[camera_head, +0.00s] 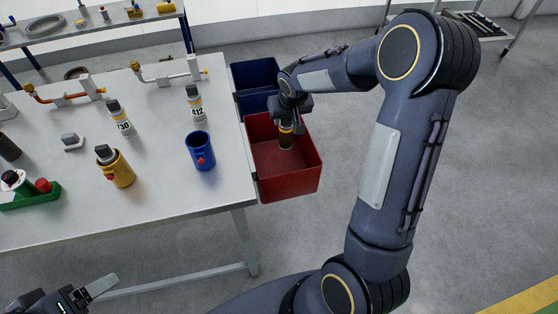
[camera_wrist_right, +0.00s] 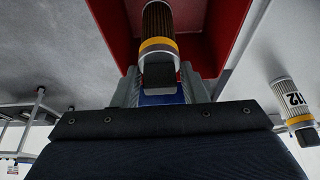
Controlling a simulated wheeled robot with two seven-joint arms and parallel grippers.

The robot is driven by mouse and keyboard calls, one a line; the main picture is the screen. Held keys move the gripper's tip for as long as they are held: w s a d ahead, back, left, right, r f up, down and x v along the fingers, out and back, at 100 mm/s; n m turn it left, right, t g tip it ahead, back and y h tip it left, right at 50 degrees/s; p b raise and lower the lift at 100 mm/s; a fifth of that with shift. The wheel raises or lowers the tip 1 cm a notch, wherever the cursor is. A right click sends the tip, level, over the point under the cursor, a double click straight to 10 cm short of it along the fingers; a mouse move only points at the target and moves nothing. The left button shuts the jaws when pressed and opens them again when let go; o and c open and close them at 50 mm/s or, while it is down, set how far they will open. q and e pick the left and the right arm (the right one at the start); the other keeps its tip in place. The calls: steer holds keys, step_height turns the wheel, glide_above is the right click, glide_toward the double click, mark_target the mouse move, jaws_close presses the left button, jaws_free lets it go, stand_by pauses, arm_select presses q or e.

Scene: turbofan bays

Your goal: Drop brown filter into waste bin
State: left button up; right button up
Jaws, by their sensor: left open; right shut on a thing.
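The brown filter (camera_head: 286,138) has a dark ribbed body, a yellow band and a black cap. My right gripper (camera_head: 287,112) is shut on it and holds it upright over the red bin (camera_head: 305,181) at the table's right edge. In the right wrist view the filter (camera_wrist_right: 158,22) hangs from the fingers with the red bin wall (camera_wrist_right: 117,30) around it. I cannot tell how far it is above the bin floor. My left gripper (camera_head: 84,294) is at the bottom left, open and empty, low in front of the table.
A blue bin (camera_head: 254,75) stands behind the red one. The table holds a blue cup (camera_head: 200,151), a yellow holder with a canister (camera_head: 115,168), white filters 412 (camera_head: 194,104) and 730 (camera_head: 121,119), and a green tray (camera_head: 32,198). The floor at right is clear.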

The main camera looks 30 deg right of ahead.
steer(key=shift+f, duration=0.5)
steer(key=o, duration=1.1)
steer(key=v, duration=0.8)
steer(key=shift+b, duration=0.4)
